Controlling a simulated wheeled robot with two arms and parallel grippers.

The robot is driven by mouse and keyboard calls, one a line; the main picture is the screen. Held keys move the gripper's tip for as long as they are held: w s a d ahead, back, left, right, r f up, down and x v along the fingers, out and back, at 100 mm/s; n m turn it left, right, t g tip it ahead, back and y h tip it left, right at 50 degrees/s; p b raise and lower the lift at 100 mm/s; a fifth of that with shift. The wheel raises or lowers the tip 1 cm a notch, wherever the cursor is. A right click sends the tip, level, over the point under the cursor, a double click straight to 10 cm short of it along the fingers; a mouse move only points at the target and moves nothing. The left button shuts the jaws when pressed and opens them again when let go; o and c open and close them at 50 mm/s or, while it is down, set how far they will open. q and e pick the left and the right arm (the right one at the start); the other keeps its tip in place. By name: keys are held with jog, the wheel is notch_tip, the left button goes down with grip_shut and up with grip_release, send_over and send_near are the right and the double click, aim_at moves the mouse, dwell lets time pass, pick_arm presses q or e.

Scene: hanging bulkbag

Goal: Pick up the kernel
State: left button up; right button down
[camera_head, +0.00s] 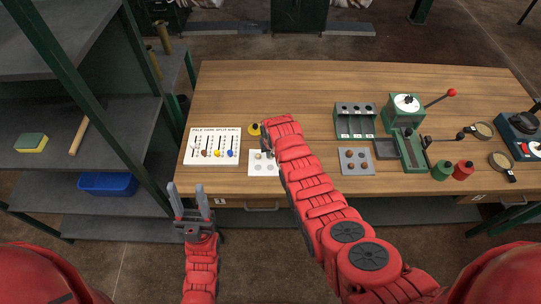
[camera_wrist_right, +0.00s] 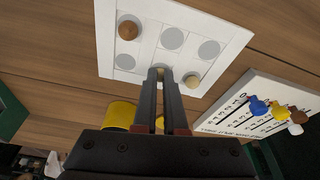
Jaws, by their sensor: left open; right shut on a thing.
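A white card with grey round spots (camera_wrist_right: 172,39) lies on the table; it also shows in the head view (camera_head: 257,168), partly behind my right arm. In the right wrist view, my right gripper (camera_wrist_right: 165,74) is over the card's near edge, shut on a small pale kernel (camera_wrist_right: 160,70) that is mostly hidden between the fingertips. I cannot tell whether the kernel is clear of the card. Another pale kernel (camera_wrist_right: 192,80) sits beside the fingertips, and a brown kernel (camera_wrist_right: 128,30) sits on a corner spot. My left gripper (camera_head: 188,190) is open and empty before the table's front edge.
A labelled white board with coloured pegs (camera_head: 212,147) lies left of the card. A yellow object (camera_head: 254,129) stands behind the card. To the right are a grey tray with kernels (camera_head: 355,161), a green rack (camera_head: 354,121) and a lever device (camera_head: 405,104). Shelves (camera_head: 100,120) stand at left.

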jog(key=shift+r, duration=0.1)
dwell(0.3)
jog(key=shift+r+b, duration=1.3)
jog(key=s+b, duration=0.1)
jog(key=s, duration=0.1)
jog(key=s+b, duration=0.1)
jog(key=s, duration=0.2)
jog(key=s+a+r+b, duration=0.1)
jog(key=s, duration=0.2)
jog(key=shift+s, duration=0.2)
jog(key=s+r+p, duration=0.1)
jog(key=s+p, duration=0.3)
jog(key=s, duration=0.3)
jog(key=shift+s+a, duration=0.25)
jog(key=shift+a, duration=0.05)
jog(key=shift+r, duration=0.1)
